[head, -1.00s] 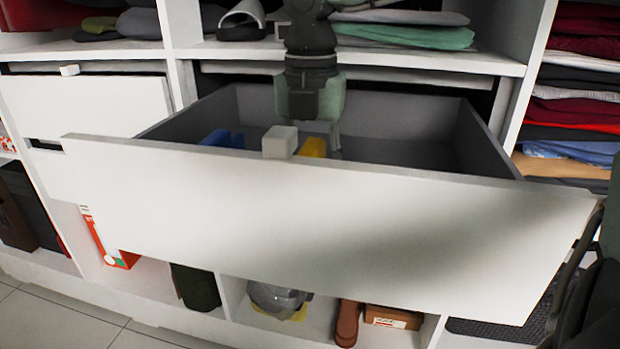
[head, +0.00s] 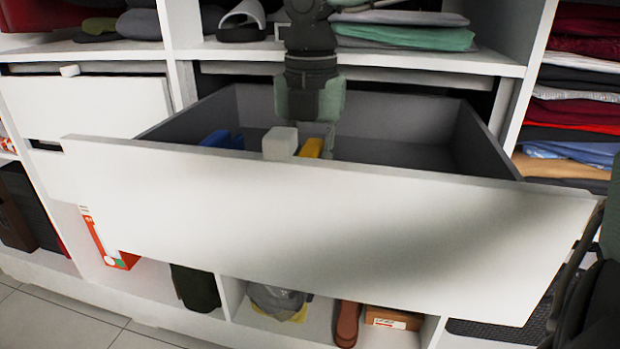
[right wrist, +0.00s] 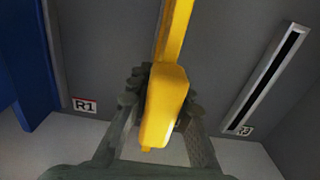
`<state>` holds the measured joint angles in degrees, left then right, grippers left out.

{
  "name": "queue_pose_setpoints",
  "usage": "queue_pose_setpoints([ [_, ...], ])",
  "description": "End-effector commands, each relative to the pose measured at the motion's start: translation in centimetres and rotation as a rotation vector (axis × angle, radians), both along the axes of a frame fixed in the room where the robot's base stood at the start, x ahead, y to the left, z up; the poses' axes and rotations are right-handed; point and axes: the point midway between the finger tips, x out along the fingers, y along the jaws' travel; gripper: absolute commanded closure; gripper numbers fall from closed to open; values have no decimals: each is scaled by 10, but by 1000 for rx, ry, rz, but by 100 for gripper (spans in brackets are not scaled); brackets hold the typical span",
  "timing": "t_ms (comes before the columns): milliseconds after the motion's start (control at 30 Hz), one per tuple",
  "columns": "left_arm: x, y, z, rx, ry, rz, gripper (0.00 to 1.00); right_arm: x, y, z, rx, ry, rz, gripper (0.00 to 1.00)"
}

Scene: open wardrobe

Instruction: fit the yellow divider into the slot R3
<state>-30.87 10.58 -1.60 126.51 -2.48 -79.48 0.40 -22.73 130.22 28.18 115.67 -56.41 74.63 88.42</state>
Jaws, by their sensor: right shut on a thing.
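The yellow divider (right wrist: 166,108) is gripped in my right gripper (right wrist: 160,92), whose fingers close on it from both sides. In the head view the right gripper (head: 322,140) reaches down into the open drawer, and part of the yellow divider (head: 311,148) shows above the drawer front. In the right wrist view the slot R3 (right wrist: 265,80) is a dark groove in a pale frame, with a label (right wrist: 244,130) at its near end. The divider is to the left of this slot and apart from it. Its lower edge is hidden. My left gripper is out of view.
A blue divider (right wrist: 22,60) stands at the left by the R1 label (right wrist: 84,105); it also shows in the head view (head: 222,139). The drawer's right part is empty. Shelves with folded clothes surround it.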

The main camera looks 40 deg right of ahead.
Motion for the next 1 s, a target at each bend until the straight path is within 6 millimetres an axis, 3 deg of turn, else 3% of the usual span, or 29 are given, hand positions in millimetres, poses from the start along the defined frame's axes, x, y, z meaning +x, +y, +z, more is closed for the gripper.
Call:
queue_pose_setpoints([
  [1000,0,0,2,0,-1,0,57,0,0,12,0,-1,0,100],
])
